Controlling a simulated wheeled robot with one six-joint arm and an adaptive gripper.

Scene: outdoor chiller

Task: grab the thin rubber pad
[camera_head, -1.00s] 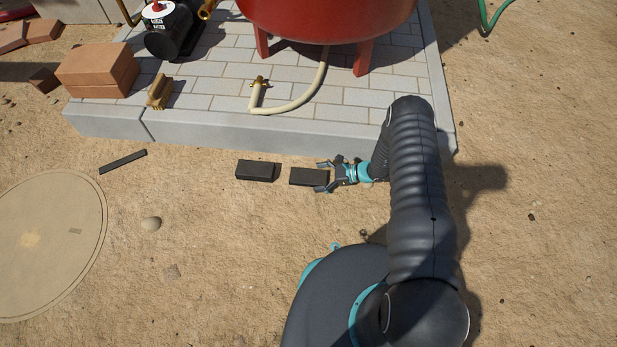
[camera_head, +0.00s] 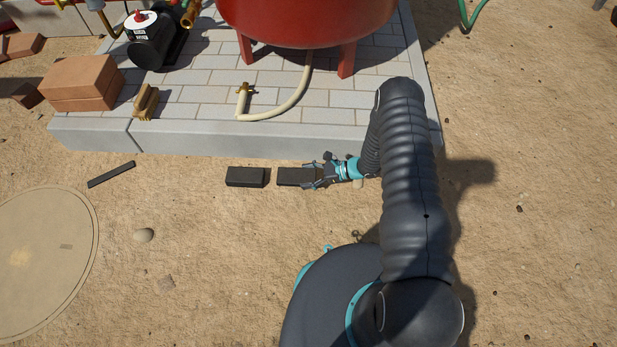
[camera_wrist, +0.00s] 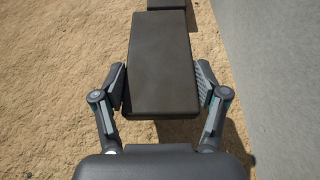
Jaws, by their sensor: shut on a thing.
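Two black rectangular pads lie in a row on the sand in front of the paved plinth. The right one, the rubber pad (camera_head: 292,176), looks thinner than the left black block (camera_head: 246,177). My gripper (camera_head: 314,176) is at its right end. In the wrist view the pad (camera_wrist: 160,55) runs away from me, and my gripper (camera_wrist: 161,88) is shut on its near end, one finger against each long side. The left block's end (camera_wrist: 167,4) shows at the top edge. I cannot tell whether the held pad touches the ground.
The plinth's kerb (camera_head: 230,139) runs close behind the pads; it also stands on the right in the wrist view (camera_wrist: 268,60). The sand in front is open.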

